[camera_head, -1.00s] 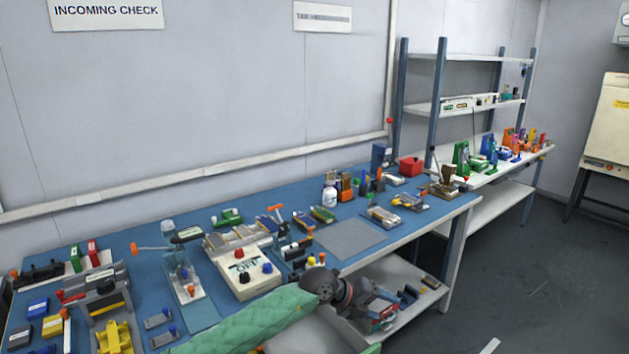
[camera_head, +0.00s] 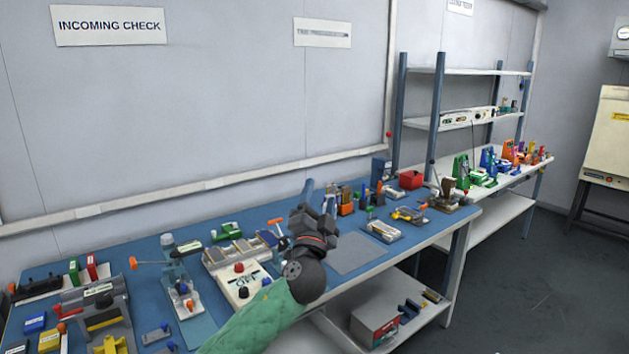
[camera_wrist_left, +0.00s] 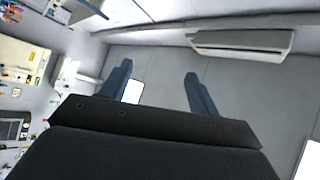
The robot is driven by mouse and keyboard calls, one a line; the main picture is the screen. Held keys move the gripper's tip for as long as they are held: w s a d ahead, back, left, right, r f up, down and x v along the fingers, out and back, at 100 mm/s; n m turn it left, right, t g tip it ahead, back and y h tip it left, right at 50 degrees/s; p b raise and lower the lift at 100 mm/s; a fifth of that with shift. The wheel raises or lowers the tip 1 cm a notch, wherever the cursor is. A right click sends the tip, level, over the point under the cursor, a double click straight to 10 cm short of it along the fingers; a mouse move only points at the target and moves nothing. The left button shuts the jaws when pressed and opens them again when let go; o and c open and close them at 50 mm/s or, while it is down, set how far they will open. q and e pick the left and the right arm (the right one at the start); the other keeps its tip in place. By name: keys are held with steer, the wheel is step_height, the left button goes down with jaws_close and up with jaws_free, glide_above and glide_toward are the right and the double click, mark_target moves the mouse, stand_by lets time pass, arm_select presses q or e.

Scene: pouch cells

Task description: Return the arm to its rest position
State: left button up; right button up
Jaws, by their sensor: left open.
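My left gripper (camera_head: 320,194) is raised over the blue bench (camera_head: 200,345) in the head view, its fingers pointing up. Its arm comes in from below in a green quilted sleeve. The wrist hides part of the bench and the items behind it. In the left wrist view the two blue-grey fingers of the gripper (camera_wrist_left: 160,85) stand apart with nothing between them. My right gripper is in neither view.
A white box with knobs (camera_head: 238,268) stands left of my wrist. A grey mat (camera_head: 362,256) lies to the right. Fixtures and tools crowd the bench. A shelf rack (camera_head: 470,120) stands at the back right, with open floor (camera_head: 540,280) in front.

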arm_select(q)
steer(key=s+a+f+n+g+y, duration=0.2)
steer(key=s+a+f+g, duration=0.15)
steer(key=f, duration=0.45)
steer(key=s+a+f+n+g+y, duration=0.1)
steer(key=s+a+f+n+g, duration=0.3)
steer(key=f, duration=0.4)
steer(key=s+a+f+n+g+y, duration=0.1)
steer(key=s+a+f+g+y, duration=0.15)
steer(key=f+g, duration=0.35)
steer(key=s+a+f+n+g+h, duration=0.1)
steer(key=s+f+g, duration=0.1)
steer(key=s+f, duration=0.7)
steer(key=s+a+f+n+g+p, duration=0.1)
steer(key=s+a+f+g, duration=0.1)
steer(key=s+f, duration=0.8)
steer(key=s+a+f+n+g+h, duration=0.1)
steer(key=s+f, duration=0.8)
steer(key=s, duration=0.9)
steer(key=a+g, duration=0.1)
steer(key=g, duration=0.1)
steer(key=shift+f+n+g+h+p, duration=0.3)
steer(key=shift+n+g+h+p, duration=0.05)
steer(key=shift+n, duration=0.05)
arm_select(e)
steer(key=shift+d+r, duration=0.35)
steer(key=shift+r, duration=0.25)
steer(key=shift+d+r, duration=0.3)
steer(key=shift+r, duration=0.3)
